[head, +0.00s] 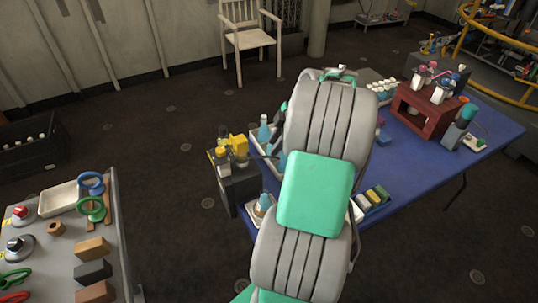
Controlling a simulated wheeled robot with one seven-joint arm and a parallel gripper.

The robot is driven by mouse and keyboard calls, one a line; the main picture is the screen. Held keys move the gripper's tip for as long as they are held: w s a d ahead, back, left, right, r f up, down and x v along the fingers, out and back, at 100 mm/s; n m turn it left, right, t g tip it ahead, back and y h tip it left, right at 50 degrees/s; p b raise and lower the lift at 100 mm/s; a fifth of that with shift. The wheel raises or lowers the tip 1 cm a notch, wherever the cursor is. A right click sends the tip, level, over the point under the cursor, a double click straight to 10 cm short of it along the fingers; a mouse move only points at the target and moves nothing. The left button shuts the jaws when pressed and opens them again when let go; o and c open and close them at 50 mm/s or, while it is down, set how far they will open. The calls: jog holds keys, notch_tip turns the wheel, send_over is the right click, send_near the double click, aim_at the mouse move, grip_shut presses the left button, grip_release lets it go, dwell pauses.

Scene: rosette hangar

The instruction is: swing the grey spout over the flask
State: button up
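A yellow device (238,147) sits on a dark box (240,186) at the left end of the blue table. A thin greyish part, perhaps the grey spout (258,155), reaches right from it; it is too small to be sure. A blue flask-like vessel (264,130) stands on a white tray just behind. Another small flask (264,203) stands on a pale tray in front of it. I cannot tell which flask is meant. My large grey and green arm crosses the middle of the view and covers part of this area. My gripper is hidden behind it.
The blue table (408,170) bears a dark red stand (425,113) with bottles, white-capped vials and coloured blocks (372,198). A grey table (110,230) at left holds rings, blocks and a tray. A white chair (248,38) stands behind. Floor between the tables is clear.

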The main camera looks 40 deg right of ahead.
aim_at(269, 157)
jog(key=x, duration=0.5)
jog(key=shift+c, duration=0.2)
grip_shut()
dwell(1.1)
